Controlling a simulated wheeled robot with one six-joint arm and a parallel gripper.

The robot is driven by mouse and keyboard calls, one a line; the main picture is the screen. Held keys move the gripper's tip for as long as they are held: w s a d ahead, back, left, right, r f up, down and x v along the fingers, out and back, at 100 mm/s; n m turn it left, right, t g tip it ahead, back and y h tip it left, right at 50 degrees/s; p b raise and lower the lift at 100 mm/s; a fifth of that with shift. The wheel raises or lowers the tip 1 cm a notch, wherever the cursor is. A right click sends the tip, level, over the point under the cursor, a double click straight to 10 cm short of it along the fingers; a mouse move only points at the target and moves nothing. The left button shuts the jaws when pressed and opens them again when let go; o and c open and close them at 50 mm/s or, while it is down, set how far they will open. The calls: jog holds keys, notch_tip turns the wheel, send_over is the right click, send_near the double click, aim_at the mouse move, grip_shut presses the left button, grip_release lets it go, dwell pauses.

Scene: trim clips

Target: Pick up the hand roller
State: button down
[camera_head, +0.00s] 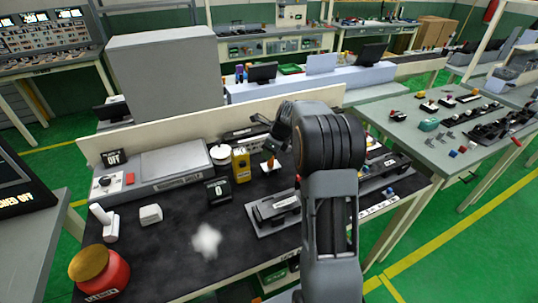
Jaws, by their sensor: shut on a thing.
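My gripper (268,148) is at the back middle of the dark-topped bench (160,262), mostly hidden behind my own arm and wrist. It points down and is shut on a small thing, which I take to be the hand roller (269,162). Only a little orange and pale part of it shows, low over the bench top. I cannot tell whether it still touches the bench or the white piece around it.
A yellow box (241,164) and a white round pot (221,155) stand just left of the gripper. A black block (218,191), a white T-shaped thing (105,222), a red jar (98,272) and a grey fixture (272,210) are nearer. A low back wall runs behind.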

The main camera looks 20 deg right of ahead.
jog(key=shift+r, duration=0.45)
notch_tip(320, 180, up, 2)
jog(key=shift+s+d+r, duration=0.1)
jog(key=shift+r, duration=0.1)
jog(key=s+d+r+b, duration=0.1)
jog(key=s+d+r, duration=0.5)
jog(key=s+r, duration=0.3)
jog(key=s, duration=0.3)
jog(key=shift+d+r+b, duration=0.2)
jog(key=shift+b, duration=0.15)
jog(key=shift+s, duration=0.1)
jog(key=c, duration=1.5)
grip_release()
grip_shut()
